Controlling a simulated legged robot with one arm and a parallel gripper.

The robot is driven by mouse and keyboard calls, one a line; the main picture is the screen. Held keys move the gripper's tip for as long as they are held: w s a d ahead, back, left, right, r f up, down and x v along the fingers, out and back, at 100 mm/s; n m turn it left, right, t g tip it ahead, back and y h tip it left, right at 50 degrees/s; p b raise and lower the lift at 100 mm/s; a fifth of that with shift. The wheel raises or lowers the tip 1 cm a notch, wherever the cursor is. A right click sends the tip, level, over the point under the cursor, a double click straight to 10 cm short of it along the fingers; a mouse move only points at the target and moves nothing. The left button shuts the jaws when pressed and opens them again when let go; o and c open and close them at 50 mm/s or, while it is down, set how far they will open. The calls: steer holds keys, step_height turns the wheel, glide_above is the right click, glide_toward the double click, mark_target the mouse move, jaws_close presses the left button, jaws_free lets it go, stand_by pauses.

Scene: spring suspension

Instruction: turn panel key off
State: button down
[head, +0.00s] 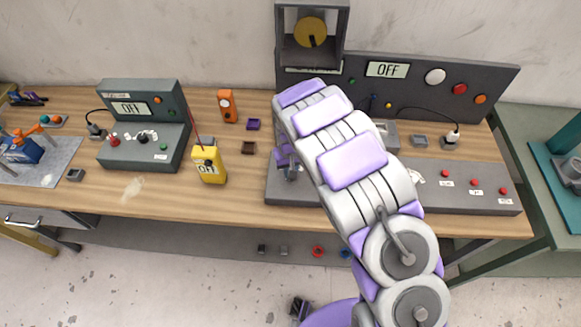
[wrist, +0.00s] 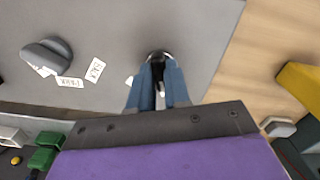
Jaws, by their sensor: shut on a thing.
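The large grey panel (head: 450,185) stands at the right of the bench, and its display (head: 387,69) reads OFF. My gripper (head: 289,168) is low over the left part of the panel's base, mostly covered by my arm in the head view. In the wrist view, my gripper (wrist: 158,80) has its blue fingers shut on a small dark round piece, apparently the panel key (wrist: 158,56), at the panel face. Most of it is hidden between the fingers, so its turn angle cannot be told. White labels (wrist: 95,69) lie left of it.
A grey knob (wrist: 46,54) is left of the fingers in the wrist view. A yellow meter (head: 208,164) stands left of the panel. A smaller control box (head: 145,125), also reading OFF, stands farther left. Red buttons (head: 474,183) line the panel's right.

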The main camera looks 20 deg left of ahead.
steer(key=shift+w+a+r+n+p, duration=0.15)
steer(key=shift+n+p, duration=0.2)
steer(key=shift+n, duration=0.75)
steer(key=c, duration=1.1)
jaws_free()
steer(key=shift+r, duration=0.2)
step_height(320, 180, up, 17)
steer(key=shift+f+p, duration=0.15)
steer(key=shift+p, duration=0.2)
